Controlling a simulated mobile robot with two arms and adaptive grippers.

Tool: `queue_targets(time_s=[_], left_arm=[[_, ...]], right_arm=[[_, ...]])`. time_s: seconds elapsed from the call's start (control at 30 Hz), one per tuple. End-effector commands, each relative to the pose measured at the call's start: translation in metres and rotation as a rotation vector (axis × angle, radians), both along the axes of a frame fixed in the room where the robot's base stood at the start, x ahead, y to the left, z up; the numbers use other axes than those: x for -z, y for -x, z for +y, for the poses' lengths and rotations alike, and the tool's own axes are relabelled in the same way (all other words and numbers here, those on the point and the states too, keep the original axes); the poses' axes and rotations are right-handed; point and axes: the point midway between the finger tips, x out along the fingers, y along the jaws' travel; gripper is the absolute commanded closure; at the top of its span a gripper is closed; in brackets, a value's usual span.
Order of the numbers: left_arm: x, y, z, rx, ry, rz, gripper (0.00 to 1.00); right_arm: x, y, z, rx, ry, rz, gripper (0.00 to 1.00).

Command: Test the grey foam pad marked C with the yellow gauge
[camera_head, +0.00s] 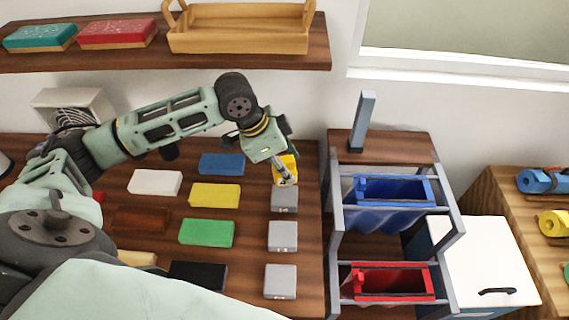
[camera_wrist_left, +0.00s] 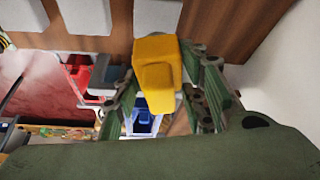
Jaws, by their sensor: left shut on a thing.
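My left gripper (camera_head: 282,158) is shut on the yellow gauge (camera_head: 285,168) at the back right of the counter. In the left wrist view the yellow gauge (camera_wrist_left: 157,72) sits between the green fingers. Three grey foam pads lie in a column along the counter's right edge: a back pad (camera_head: 285,203), a middle pad (camera_head: 282,237) and a front pad (camera_head: 280,283). Their marks are too small to read, so I cannot tell which is C. The gauge's lower end is at the back pad's far edge; I cannot tell if it touches. My right gripper is out of view.
Blue (camera_head: 222,164), yellow (camera_head: 215,195), green (camera_head: 206,233), white (camera_head: 155,182) and black (camera_head: 198,273) blocks lie left of the pads. A rack with a blue bin (camera_head: 395,190) and a red bin (camera_head: 390,282) stands right. A shelf (camera_head: 120,55) hangs above.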

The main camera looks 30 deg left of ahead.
Motion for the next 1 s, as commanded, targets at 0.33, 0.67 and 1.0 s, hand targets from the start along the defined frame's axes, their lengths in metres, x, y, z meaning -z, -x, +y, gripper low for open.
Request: queue_targets(time_s=[0.33, 0.67, 1.0], left_arm=[[0.023, 0.000, 0.000, 0.000, 0.000, 0.000, 0.82], [0.055, 0.000, 0.000, 0.000, 0.001, 0.001, 0.82], [0.059, 0.000, 0.000, 0.000, 0.001, -0.001, 0.82]], right_arm=[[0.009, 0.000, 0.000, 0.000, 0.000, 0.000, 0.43], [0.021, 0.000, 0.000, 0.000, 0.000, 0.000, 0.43], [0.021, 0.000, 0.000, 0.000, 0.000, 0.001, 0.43]])
